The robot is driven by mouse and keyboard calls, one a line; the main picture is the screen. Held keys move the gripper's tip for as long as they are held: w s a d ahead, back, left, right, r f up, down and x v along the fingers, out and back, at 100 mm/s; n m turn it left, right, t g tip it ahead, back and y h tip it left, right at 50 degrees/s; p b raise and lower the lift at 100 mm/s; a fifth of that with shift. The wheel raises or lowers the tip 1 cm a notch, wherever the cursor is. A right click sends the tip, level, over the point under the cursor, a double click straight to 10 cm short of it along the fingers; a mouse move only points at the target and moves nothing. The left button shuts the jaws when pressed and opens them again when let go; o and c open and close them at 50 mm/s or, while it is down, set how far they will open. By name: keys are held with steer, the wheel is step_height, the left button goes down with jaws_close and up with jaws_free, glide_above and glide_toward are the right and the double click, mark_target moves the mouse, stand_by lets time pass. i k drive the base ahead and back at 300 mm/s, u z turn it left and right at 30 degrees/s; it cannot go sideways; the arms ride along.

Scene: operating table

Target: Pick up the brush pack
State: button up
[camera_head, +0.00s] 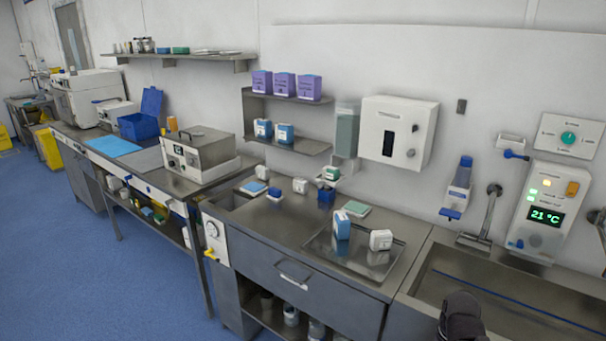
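No label I can read marks the brush pack. A blue-and-white pack (342,226) stands upright on the shallow steel tray (322,246) on the counter, with a small white pack (380,240) to its right. Two similar blue-and-white packs stand on the lower wall shelf, a left one (263,128) and a right one (285,133). The dark end of my arm, which looks like my gripper (462,318), shows at the bottom edge, right of and nearer than the tray, apart from all packs. Its fingers cannot be made out.
Purple boxes (284,85) stand on the upper shelf. Small containers and flat pads lie at the back of the counter (270,215). A sink (500,295) with a tap (490,205) is at right. A metal device (200,150) stands left. The counter's front left is clear.

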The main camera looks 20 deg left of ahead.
mark_target(331, 173)
steer(key=u, duration=0.7)
steer(key=i, duration=0.8)
steer(key=u, duration=0.4)
